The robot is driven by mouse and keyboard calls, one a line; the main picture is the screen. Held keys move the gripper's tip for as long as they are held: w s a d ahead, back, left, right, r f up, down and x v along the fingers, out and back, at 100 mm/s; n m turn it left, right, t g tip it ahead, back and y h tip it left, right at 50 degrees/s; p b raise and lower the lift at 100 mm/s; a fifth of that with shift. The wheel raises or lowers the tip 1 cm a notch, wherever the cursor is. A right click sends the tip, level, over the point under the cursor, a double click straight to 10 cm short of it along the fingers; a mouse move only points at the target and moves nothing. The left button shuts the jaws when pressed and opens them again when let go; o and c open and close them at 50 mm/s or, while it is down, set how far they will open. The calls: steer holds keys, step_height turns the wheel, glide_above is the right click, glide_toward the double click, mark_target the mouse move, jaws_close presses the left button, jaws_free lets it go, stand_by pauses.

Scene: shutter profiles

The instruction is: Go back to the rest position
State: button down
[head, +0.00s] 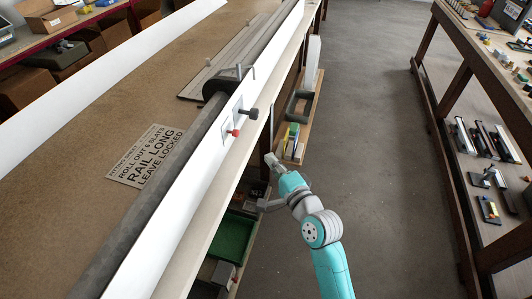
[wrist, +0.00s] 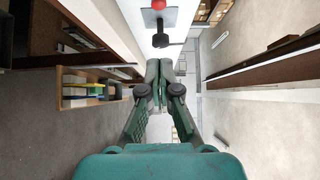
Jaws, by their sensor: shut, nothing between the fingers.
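My gripper (head: 272,160) is at the end of my teal arm, in the aisle just right of the long bench, at the middle of the head view. In the wrist view my gripper (wrist: 166,65) has its fingers together with nothing between them. A red knob (head: 235,132) and a black knob (head: 249,114) sit on the bench's white side face, above and left of the gripper and apart from it. The wrist view also shows the red knob (wrist: 158,5) and the black knob (wrist: 160,40) beyond the fingertips.
A long dark rail (head: 165,175) runs along the bench beside a printed sign (head: 147,155). A wooden shelf (head: 304,125) with coloured items stands close beyond my gripper. A green bin (head: 233,238) is under the bench. The grey floor (head: 385,150) to the right is clear up to another shelved bench (head: 440,75).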

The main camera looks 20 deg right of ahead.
steer(key=shift+s, duration=0.4)
steer(key=s+f+n+g+h, duration=0.1)
steer(key=s+f+n, duration=0.2)
steer(key=s+f, duration=0.55)
steer(key=s+f+n+g+h, duration=0.1)
steer(key=s+f+n+h, duration=0.15)
steer(key=s, duration=1.15)
steer(key=s+r+n, duration=0.2)
steer(key=s+n, duration=0.3)
steer(key=s, duration=0.5)
steer(key=s+r+n+g, duration=0.1)
steer(key=s+n, duration=0.4)
steer(key=s, duration=0.6)
steer(key=shift+r+n+y, duration=0.35)
steer(key=shift+r, duration=0.2)
steer(key=shift+s+a, duration=0.1)
